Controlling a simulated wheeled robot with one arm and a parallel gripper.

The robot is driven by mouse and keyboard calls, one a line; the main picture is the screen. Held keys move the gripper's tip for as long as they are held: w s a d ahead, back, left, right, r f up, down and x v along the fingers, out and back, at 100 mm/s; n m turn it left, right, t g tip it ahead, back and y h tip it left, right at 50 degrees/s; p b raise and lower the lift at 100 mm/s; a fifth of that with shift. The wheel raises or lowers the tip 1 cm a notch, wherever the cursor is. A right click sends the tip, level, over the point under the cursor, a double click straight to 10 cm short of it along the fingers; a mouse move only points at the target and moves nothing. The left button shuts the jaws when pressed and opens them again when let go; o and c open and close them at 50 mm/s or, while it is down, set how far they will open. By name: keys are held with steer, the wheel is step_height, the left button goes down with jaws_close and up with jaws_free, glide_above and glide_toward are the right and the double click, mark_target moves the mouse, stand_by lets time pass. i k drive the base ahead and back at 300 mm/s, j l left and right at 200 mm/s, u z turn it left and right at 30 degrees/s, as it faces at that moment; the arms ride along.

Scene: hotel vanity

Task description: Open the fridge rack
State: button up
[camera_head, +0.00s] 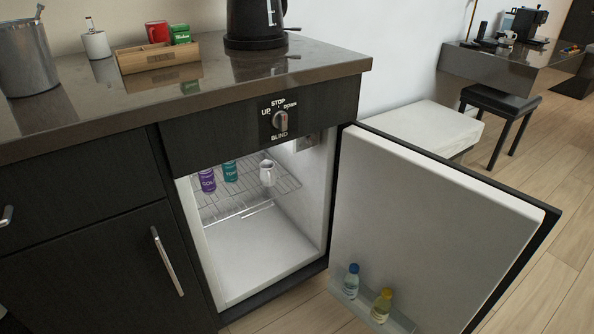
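The fridge (265,252) is built into the dark cabinet below the counter. Its door (430,220) stands wide open to the right. Inside, a wire rack (238,203) sits in the upper part of the fridge and looks mostly inside the compartment. On the rack stand a purple can (207,180), a teal can (230,171) and a white mug or jug (267,173). The far side of the rack is partly hidden by the cabinet front above it. My gripper is not in view.
The door shelf (398,318) holds two small bottles, one blue-capped (351,281) and one yellow-capped (381,305). A closed cabinet with a metal handle (167,261) is left of the fridge. A kettle (255,22) and wooden box (158,54) stand on the counter.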

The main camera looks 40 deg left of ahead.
mark_target(288, 173)
steer(key=u, duration=1.9)
